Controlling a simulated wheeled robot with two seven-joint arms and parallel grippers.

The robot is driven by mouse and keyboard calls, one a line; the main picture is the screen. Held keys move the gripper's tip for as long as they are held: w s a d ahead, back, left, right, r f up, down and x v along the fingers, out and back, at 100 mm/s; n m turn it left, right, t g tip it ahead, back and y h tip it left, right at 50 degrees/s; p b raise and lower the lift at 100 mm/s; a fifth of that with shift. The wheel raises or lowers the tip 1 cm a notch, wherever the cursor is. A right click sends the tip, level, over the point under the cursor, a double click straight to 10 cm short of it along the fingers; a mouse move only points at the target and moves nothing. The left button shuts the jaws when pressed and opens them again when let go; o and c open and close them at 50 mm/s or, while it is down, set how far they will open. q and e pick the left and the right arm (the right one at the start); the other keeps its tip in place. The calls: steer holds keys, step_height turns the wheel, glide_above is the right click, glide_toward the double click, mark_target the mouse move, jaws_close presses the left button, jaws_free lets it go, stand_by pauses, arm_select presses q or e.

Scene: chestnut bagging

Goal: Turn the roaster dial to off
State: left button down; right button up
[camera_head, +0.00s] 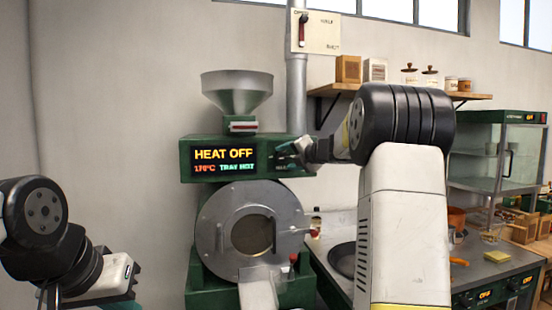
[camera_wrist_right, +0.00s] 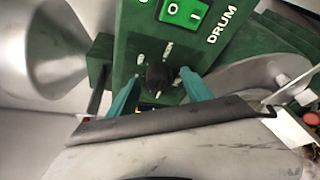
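The green roaster (camera_head: 188,160) stands against the wall, and its display (camera_head: 224,161) reads "HEAT OFF" with a smaller temperature line and "TRAY HOT" below. The black roaster dial (camera_wrist_right: 158,77) shows in the right wrist view, below a green rocker switch (camera_wrist_right: 183,12) marked "DRUM". My right gripper (camera_head: 292,155) is at the right end of the roaster's panel and hides the dial in the head view. Its teal fingers (camera_wrist_right: 160,92) stand apart on either side of the dial, with gaps visible. My left gripper (camera_head: 128,290) is low at the left, partly cut off, its fingers unclear.
A metal hopper (camera_head: 237,92) tops the roaster, and its round drum door (camera_head: 210,225) is below the display. A counter (camera_head: 490,270) with a pan (camera_head: 343,262) stands at the right. A shelf (camera_head: 470,96) with boxes and jars and a glass cabinet (camera_head: 495,155) are behind my right arm.

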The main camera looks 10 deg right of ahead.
steer(key=v, duration=0.7)
steer(key=shift+s, duration=0.35)
steer(key=shift+d+r, duration=0.15)
